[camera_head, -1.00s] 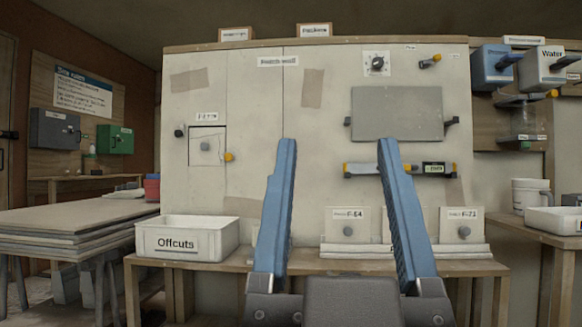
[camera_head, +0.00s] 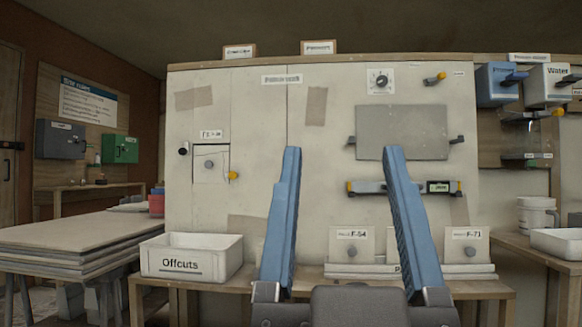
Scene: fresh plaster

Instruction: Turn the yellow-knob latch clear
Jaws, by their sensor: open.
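A small square hatch panel (camera_head: 209,165) with a grey knob is set in the left part of the plaster wall. A latch with a yellow knob (camera_head: 233,175) sits at its lower right edge. A dark-knobbed latch (camera_head: 183,150) sits at the upper left of the hatch. My gripper (camera_head: 340,152) stands in front of the wall, right of the hatch, with its two blue fingers wide apart and nothing between them. It is apart from the latch. Whether the yellow-knob latch overlaps the hatch is too small to tell.
A white Offcuts bin (camera_head: 190,257) stands on the bench below the hatch. Stacked boards (camera_head: 80,232) lie at left.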

